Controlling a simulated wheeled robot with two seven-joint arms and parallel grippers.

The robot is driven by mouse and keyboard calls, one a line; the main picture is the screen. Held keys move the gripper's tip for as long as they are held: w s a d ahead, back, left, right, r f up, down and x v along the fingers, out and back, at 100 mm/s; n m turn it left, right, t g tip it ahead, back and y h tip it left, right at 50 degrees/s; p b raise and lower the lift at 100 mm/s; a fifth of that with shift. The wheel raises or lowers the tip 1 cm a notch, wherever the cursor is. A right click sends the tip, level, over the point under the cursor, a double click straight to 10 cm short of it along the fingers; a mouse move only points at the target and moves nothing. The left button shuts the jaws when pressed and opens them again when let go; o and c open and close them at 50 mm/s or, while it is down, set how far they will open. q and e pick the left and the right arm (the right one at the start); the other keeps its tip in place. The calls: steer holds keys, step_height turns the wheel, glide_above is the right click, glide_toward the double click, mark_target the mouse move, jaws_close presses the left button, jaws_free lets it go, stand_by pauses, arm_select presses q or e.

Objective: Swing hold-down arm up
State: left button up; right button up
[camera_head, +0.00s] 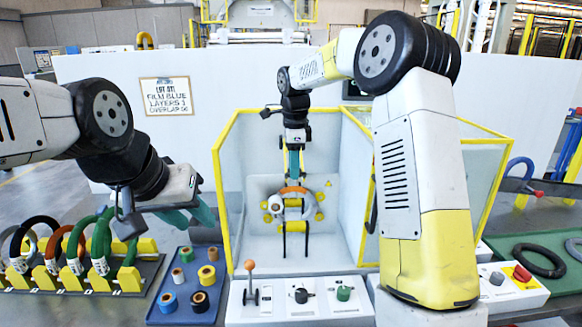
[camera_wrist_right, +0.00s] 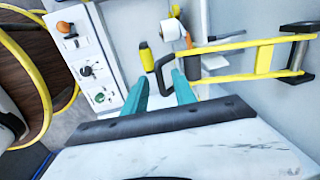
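The yellow hold-down arm (camera_wrist_right: 235,45) spans the right part of the right wrist view, with a black handle loop (camera_wrist_right: 164,70) at its near end. My right gripper (camera_wrist_right: 161,78) is open, its teal fingers spread on either side of the handle. Whether they touch it cannot be told. In the head view my right gripper (camera_head: 293,172) points down inside the yellow-framed enclosure, above an orange and grey coil (camera_head: 293,204). The hold-down arm is hard to make out there. My left gripper (camera_head: 192,217) is at the left, its teal fingers apart and empty.
A control panel (camera_head: 272,314) with an orange-knobbed lever (camera_head: 250,267) stands before the enclosure. A blue tray (camera_head: 169,287) of tape rolls and a rack of coils (camera_head: 92,286) are at left. A green mat (camera_head: 510,246) with a black coil (camera_head: 538,261) is at right. Enclosure walls (camera_head: 231,185) flank my right gripper.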

jaws_close()
stand_by(1.5)
